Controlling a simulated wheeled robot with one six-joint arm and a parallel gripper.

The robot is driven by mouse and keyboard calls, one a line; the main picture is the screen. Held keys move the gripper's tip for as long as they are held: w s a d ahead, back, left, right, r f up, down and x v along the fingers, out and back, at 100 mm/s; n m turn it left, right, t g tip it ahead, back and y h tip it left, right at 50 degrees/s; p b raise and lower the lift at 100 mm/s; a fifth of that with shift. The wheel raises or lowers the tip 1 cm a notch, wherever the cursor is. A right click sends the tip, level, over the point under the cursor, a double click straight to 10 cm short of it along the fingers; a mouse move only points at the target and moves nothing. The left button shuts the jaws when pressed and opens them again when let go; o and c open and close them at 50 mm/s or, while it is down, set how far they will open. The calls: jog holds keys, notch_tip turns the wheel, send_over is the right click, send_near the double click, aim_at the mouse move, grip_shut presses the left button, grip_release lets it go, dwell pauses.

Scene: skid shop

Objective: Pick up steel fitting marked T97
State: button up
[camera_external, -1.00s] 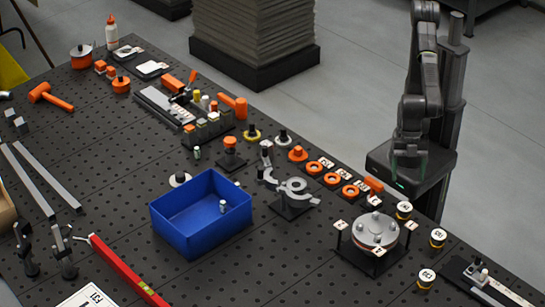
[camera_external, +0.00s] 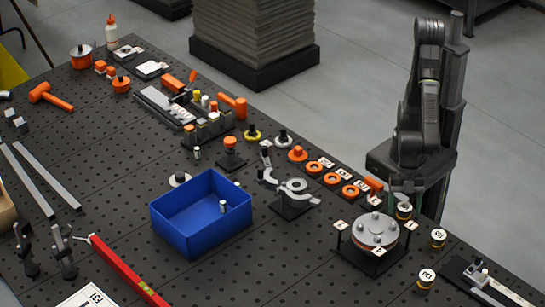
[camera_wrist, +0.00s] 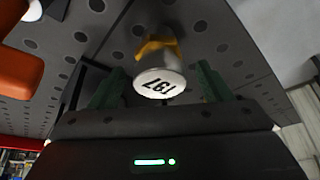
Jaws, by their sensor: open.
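The steel fitting marked T97 (camera_wrist: 160,82) has a round white face, whose mark shows upside down in the wrist view, and a yellow band. It appears between the two green fingers of my gripper (camera_wrist: 162,88), with dark gaps on both sides. In the external view a white-topped fitting with a yellow band (camera_external: 404,210) stands at the bench's right edge, just in front of my lowered gripper (camera_external: 403,192). The gripper is open and holds nothing. Its fingertips are partly hidden in the external view.
Two similar labelled fittings (camera_external: 438,237) and (camera_external: 426,277) stand nearer the front. A round flanged part on a dark stand (camera_external: 352,254) is close on the left. Orange rings (camera_external: 332,180) line the bench edge. A blue bin (camera_external: 175,228) sits mid-bench.

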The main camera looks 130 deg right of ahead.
jog(key=shift+x, duration=1.05)
jog(key=shift+c, duration=0.2)
jog(key=c, duration=1.1)
jog(key=shift+r, duration=0.1)
